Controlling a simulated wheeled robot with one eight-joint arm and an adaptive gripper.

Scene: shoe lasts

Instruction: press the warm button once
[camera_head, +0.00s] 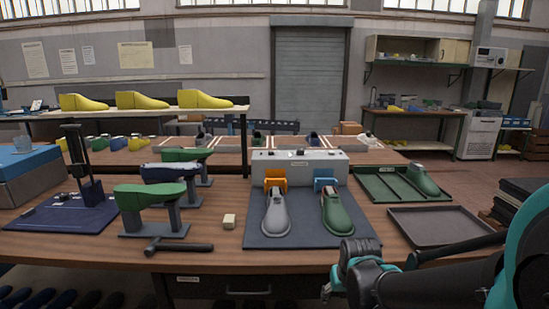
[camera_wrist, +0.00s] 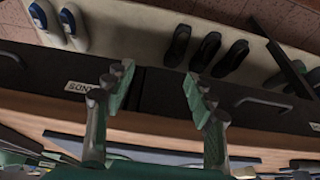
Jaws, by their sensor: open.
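A pale grey control box (camera_head: 315,161) stands at the back of a dark mat on the workbench. Small fittings show on its top and front, too small to tell which is the warm button. An orange piece (camera_head: 276,179) and a blue piece (camera_head: 325,181) stand before it, above a grey last (camera_head: 276,215) and a green last (camera_head: 338,214). My gripper (camera_wrist: 157,88) is open and empty in the wrist view, with drawer fronts beyond its fingers. In the head view my gripper (camera_head: 335,284) is low, by the bench's front edge, right of centre and well short of the box.
A hammer (camera_head: 178,246), a small cream block (camera_head: 229,221) and a green last on a stand (camera_head: 150,197) are at left. A green tray (camera_head: 376,185) and a dark empty tray (camera_head: 438,226) lie at right. Shoes (camera_wrist: 207,52) show below the bench.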

